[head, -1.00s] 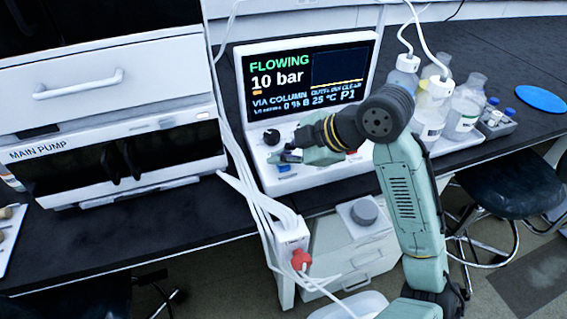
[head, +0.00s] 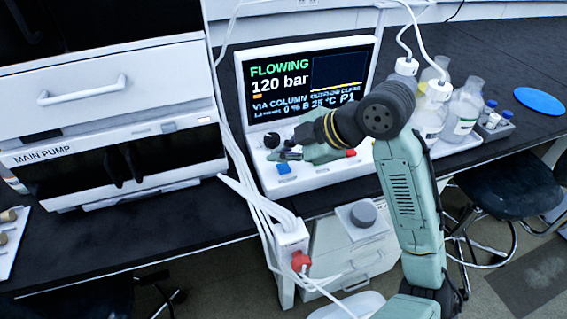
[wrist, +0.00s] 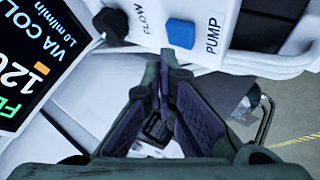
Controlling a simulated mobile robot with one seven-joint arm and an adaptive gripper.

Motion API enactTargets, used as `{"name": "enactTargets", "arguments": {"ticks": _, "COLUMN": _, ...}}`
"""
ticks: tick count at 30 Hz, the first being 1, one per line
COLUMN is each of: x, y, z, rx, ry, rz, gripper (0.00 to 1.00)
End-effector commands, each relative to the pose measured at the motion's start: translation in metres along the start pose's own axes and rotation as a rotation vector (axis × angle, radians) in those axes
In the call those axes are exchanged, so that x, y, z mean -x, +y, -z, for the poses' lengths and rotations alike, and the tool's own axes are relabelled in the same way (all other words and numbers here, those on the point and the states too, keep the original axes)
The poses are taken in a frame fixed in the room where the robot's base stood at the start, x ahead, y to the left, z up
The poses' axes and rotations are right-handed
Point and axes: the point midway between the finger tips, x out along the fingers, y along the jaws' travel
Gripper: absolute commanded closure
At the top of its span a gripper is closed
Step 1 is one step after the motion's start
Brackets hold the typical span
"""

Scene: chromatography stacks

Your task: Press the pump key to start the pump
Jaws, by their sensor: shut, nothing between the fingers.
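The blue pump key (head: 284,169) sits on the white front deck of the control unit, and in the wrist view the blue key (wrist: 181,33) has the label PUMP beside it. My gripper (head: 282,155) is shut and empty, just behind the key in the head view. In the wrist view the closed fingertips of my gripper (wrist: 168,66) are close to the key, with a visible gap in the picture. The unit's screen (head: 308,84) reads FLOWING, 120 bar, VIA COLUMN.
A black flow knob (head: 271,139) and a red key (head: 351,153) share the deck. Tubed bottles (head: 429,118) stand to the right. The main pump (head: 118,160) is at left. White cables (head: 258,205) hang in front of the bench.

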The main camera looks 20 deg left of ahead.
Motion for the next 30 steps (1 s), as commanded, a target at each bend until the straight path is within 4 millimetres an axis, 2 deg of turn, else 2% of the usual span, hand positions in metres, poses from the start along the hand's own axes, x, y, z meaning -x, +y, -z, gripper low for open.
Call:
{"name": "enactTargets", "arguments": {"ticks": 8, "x": 0.003, "y": 0.002, "z": 0.002, "rx": 0.0, "ry": 0.0, "rz": 0.0, "gripper": 1.0}}
{"name": "enactTargets", "arguments": {"ticks": 22, "x": 0.034, "y": 0.025, "z": 0.025, "rx": 0.001, "ry": 0.0, "rz": 0.0, "gripper": 1.0}}
{"name": "enactTargets", "arguments": {"ticks": 30, "x": 0.035, "y": 0.025, "z": 0.025, "rx": 0.0, "ry": 0.0, "rz": 0.0, "gripper": 1.0}}
